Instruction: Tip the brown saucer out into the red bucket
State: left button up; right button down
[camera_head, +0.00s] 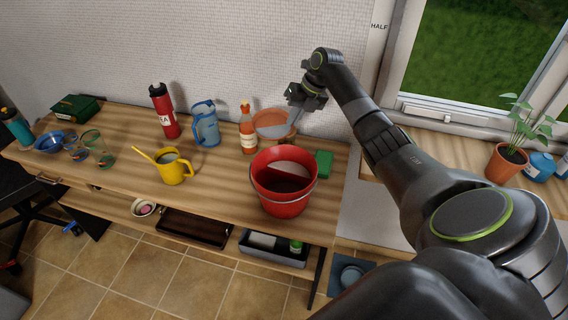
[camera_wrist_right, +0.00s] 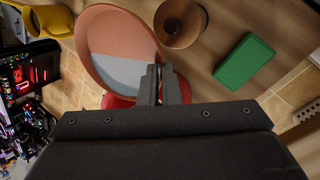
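The brown saucer (camera_head: 268,117) is held in the air above the table, behind and above the red bucket (camera_head: 284,198). A grey-blue patch that looks like water covers part of its inside; the saucer (camera_wrist_right: 111,34) looks tilted in the right wrist view. My right gripper (camera_head: 300,106) is shut on the saucer's rim, and its fingers (camera_wrist_right: 161,88) meet there. The red bucket (camera_wrist_right: 117,101) shows only as a sliver below the saucer in the wrist view. In the head view the bucket stands upright near the table's front right edge, with a dark inside. My left gripper is not in view.
A sauce bottle (camera_head: 247,135), blue pitcher (camera_head: 205,126), red flask (camera_head: 162,112) and yellow watering can (camera_head: 173,171) stand left of the bucket. A green block (camera_head: 323,164) lies right of it. A brown pot (camera_wrist_right: 180,22) stands near the saucer in the wrist view.

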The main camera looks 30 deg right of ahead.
jog(key=shift+s+r+t+p, duration=0.25)
jog(key=shift+s+t+p, duration=0.15)
jog(key=shift+p, duration=0.1)
jog(key=shift+s+a, duration=0.1)
jog(key=shift+a, duration=0.05)
jog(key=shift+s+r+p, duration=0.15)
jog(key=shift+s+p, duration=0.2)
jog(key=shift+p, duration=0.15)
jog(key=shift+s+a+n+t+h, duration=0.15)
jog(key=shift+n+t+h, duration=0.15)
jog(key=shift+t, duration=0.1)
jog(key=shift+s+r+p, duration=0.15)
jog(key=shift+s+p, duration=0.1)
jog(key=shift+p, duration=0.15)
jog(key=shift+s+a+r+t+p, duration=0.2)
jog(key=shift+s+t+p, duration=0.1)
jog(key=shift+s+t, duration=0.15)
jog(key=shift+s+a+r+t+p, duration=0.1)
jog(key=shift+s+a+t+p, duration=0.15)
jog(key=shift+s+t, duration=0.2)
jog(key=shift+s+a+f+n+t+h, duration=0.25)
jog(key=shift+s+t, duration=0.15)
jog(key=shift+s, duration=0.1)
jog(key=shift+s+a+f+n+t+h, duration=0.15)
jog(key=shift+s+f+t, duration=0.1)
jog(key=shift+s+t, duration=0.2)
